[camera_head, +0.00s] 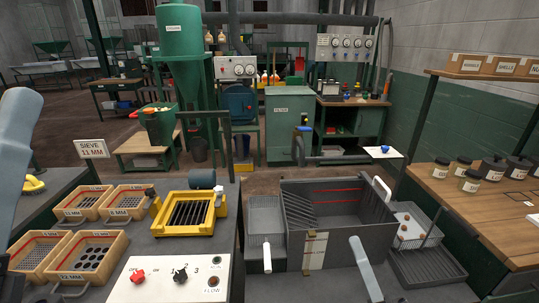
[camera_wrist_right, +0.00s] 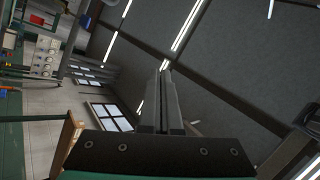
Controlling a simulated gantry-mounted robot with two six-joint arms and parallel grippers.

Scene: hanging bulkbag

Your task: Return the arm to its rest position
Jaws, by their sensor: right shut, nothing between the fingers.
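My right gripper (camera_wrist_right: 163,68) shows in the right wrist view with its two grey fingers side by side and shut. Nothing is held between them. It points up toward the dark ceiling (camera_wrist_right: 225,60) with its strip lights, clear of any object. In the head view a pale grey part of mine rises at the bottom, in front of the grey bin (camera_head: 330,253). I cannot make out the fingertips there. Another pale grey part of mine stands at the left edge. No fingers of my left gripper are seen.
Wooden sieve boxes (camera_head: 122,187), a yellow-framed sieve (camera_head: 157,229) and a white control panel (camera_head: 150,285) are at the left. Several jars stand on the right wooden bench (camera_head: 437,188), with a shelf (camera_head: 480,73) above. Floor shows behind the bin.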

